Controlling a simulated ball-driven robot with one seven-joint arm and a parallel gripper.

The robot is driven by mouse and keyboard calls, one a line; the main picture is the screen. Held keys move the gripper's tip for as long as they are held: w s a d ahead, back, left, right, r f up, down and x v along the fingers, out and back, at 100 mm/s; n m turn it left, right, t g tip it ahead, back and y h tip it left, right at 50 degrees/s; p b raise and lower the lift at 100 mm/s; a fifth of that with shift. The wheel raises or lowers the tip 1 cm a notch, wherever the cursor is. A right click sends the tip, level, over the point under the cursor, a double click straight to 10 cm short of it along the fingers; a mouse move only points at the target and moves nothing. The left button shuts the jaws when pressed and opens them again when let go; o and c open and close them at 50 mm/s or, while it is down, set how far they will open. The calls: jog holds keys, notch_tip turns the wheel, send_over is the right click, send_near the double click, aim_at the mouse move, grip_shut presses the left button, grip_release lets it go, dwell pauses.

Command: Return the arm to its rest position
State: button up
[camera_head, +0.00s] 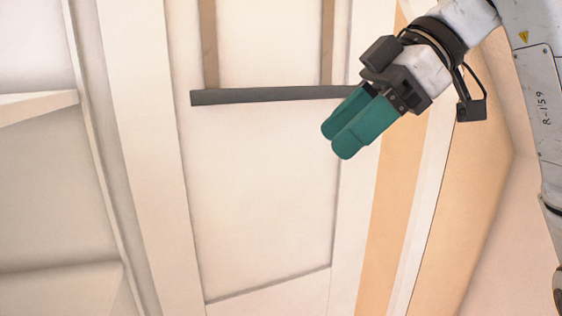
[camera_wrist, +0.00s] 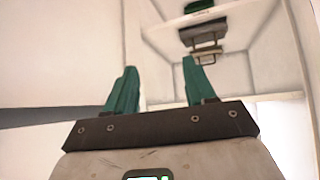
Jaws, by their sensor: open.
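My gripper (camera_head: 342,143) has two green fingers and hangs at the upper right of the head view, pointing down and to the left. In the wrist view the two green fingers (camera_wrist: 157,82) stand apart with nothing between them. My white arm comes in from the upper right of the head view. The gripper overlaps the right end of a dark grey bar in the head view; I cannot tell whether they touch.
The dark grey bar (camera_head: 265,96) crosses a pale recessed panel (camera_head: 262,190). Two brown uprights (camera_head: 209,45) stand above it. A tan strip (camera_head: 392,210) runs at the right. In the wrist view, green and dark items (camera_wrist: 203,28) show in a white recess at the top.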

jog(key=w+d+f+m+t+y, duration=0.1)
jog(key=w+f+m, duration=0.2)
jog(key=f, duration=0.6)
jog(key=w+f+m+t+y, duration=0.1)
jog(key=w+f+m, duration=0.15)
jog(key=f, duration=0.65)
jog(key=s+d+f+m+t+h, duration=0.1)
jog(key=s+f+m, duration=0.1)
jog(key=f, duration=0.5)
jog(key=s+d+f+m+h, duration=0.1)
jog(key=f+m, duration=0.1)
jog(key=f, duration=0.4)
jog(key=s+d+f+m+t, duration=0.1)
jog(key=s+d+f+m, duration=0.15)
jog(key=f, duration=0.45)
jog(key=s+d+f+m+h, duration=0.4)
jog(key=s+f, duration=0.7)
jog(key=f, duration=0.3)
jog(key=s+d+f+m+g+h, duration=0.1)
jog(key=s+d+f+h, duration=0.1)
jog(key=s+d, duration=0.3)
jog(key=s+d+f+m+g+h, duration=0.2)
jog(key=s+d+f+h, duration=0.1)
jog(key=s, duration=1)
jog(key=shift+s+d+f, duration=0.4)
jog(key=shift+d+f, duration=0.5)
jog(key=shift+d, duration=0.15)
